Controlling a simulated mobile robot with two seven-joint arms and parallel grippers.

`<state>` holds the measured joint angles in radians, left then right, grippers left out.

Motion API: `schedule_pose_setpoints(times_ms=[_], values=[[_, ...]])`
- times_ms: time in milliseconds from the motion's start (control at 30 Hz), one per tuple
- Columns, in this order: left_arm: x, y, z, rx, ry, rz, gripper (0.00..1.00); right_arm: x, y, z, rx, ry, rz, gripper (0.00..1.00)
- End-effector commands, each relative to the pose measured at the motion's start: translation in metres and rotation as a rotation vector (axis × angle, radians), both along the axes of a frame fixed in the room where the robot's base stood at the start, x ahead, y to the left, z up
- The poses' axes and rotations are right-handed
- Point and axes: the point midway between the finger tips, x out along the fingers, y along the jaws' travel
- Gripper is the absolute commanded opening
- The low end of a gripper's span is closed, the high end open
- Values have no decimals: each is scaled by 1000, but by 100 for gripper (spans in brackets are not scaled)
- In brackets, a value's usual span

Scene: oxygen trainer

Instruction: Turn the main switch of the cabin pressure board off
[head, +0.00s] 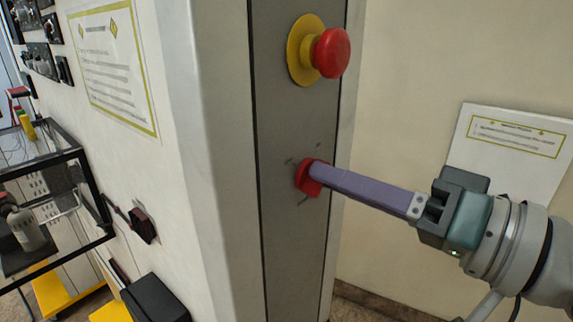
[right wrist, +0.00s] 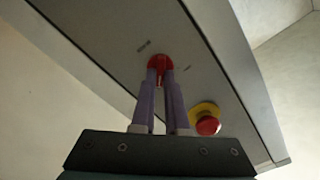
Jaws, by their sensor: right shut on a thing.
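The main switch is a red rotary knob (head: 304,178) on a grey vertical panel (head: 290,120), with small dark marks around it. My right gripper (head: 318,174) reaches in from the right with its long purple fingers and is shut on the red knob. In the right wrist view the two fingertips (right wrist: 160,72) sit on either side of the red knob (right wrist: 159,62). The fingers hide part of the knob, so its exact setting is hard to tell. My left gripper is not in view.
A red mushroom button on a yellow base (head: 331,53) sits above the knob on the same panel; it also shows in the right wrist view (right wrist: 207,124). A notice (head: 507,150) hangs on the right wall. A glass-sided case (head: 60,200) stands at the left.

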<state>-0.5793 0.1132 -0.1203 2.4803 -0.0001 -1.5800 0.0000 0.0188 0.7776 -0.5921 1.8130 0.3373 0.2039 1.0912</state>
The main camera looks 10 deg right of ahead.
Motion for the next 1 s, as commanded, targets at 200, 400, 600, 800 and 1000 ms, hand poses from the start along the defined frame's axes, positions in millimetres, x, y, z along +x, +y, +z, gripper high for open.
schedule_pose_setpoints(times_ms=[200, 400, 600, 800, 1000], values=[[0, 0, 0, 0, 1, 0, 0, 0, 0, 0, 0, 0, 0, 0], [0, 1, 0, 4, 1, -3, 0, 0, 0, 0, 0, 0, 0, 0], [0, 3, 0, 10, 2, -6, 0, 0, 0, 0, -18, -14, 0, 0], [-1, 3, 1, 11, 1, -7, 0, 0, 0, 1, -87, -70, 0, 0], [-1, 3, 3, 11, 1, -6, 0, 0, 1, 2, -212, -168, 0, 0]])
